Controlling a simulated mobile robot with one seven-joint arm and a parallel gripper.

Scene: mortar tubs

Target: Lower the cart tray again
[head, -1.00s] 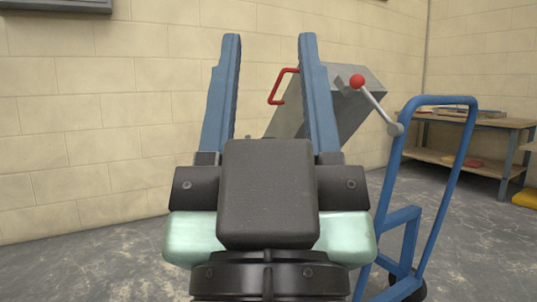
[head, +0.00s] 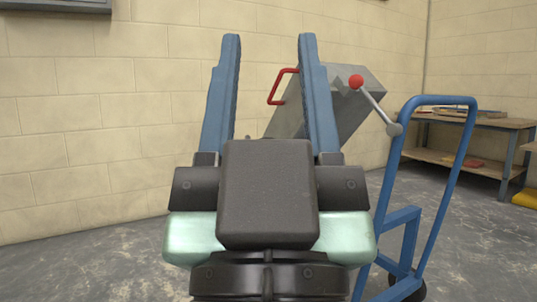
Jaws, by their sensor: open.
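The cart tray (head: 350,110) is a grey metal box, tilted steeply up on the blue cart (head: 446,190). A red handle (head: 273,88) sticks out on its left side. A grey lever with a red ball knob (head: 356,81) is mounted by the cart's upright frame. The right finger and my gripper's body hide part of the tray and the lower cart. I cannot tell how far the fingers are from the red handle.
A wooden workbench (head: 470,160) with a lower shelf stands at the back right, with a few items on it. A yellow object (head: 525,199) lies at the right edge. A block wall (head: 110,130) closes the back. The grey floor on the left is clear.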

